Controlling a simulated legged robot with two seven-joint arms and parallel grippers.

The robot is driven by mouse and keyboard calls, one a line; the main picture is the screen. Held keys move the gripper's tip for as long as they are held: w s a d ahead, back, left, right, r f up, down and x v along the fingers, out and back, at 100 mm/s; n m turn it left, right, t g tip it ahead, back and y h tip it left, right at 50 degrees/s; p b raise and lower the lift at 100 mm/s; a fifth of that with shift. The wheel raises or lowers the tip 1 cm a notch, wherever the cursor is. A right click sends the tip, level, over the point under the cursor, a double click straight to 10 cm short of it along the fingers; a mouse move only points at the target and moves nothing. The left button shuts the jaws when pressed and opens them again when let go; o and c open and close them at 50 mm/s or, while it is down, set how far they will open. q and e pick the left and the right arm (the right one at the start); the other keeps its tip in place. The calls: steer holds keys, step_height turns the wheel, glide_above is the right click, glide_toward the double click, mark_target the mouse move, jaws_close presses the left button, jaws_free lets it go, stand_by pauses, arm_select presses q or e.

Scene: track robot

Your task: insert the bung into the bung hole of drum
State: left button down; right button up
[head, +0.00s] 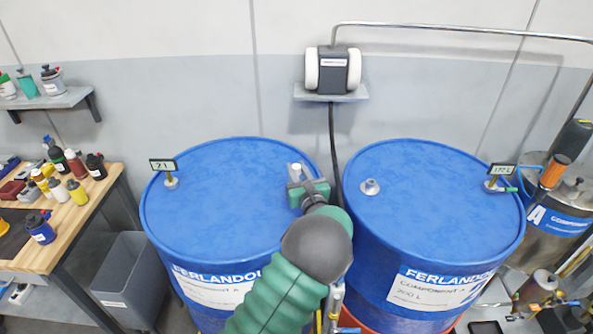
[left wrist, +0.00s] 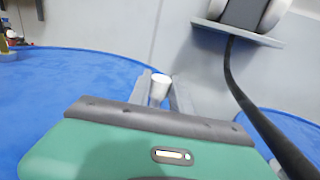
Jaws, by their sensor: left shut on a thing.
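My left gripper (head: 296,181) is over the right side of the left blue drum's lid (head: 225,180). It is shut on a small white bung (head: 297,168), which also shows between the fingers in the left wrist view (left wrist: 159,86). The right blue drum (head: 440,220) has a raised light-grey ring fitting (head: 370,187) near the left edge of its lid, apparently the bung hole. The gripper is to the left of this fitting, apart from it. My arm hides part of the left drum. My right gripper is not in view.
Level gauges stand on the left drum (head: 163,166) and the right drum (head: 501,170). A black hose (head: 334,140) hangs from a wall unit (head: 333,70) behind the gap between drums. A wooden bench (head: 100,195) with bottles is at left, a metal tank (head: 560,215) at right.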

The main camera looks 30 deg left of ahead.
arm_select(q)
steer(key=shift+b, duration=0.3)
stand_by(0.7)
steer(key=shift+f+b, duration=1.15)
steer(key=shift+f, duration=0.3)
steer(key=c, duration=1.1)
jaws_free()
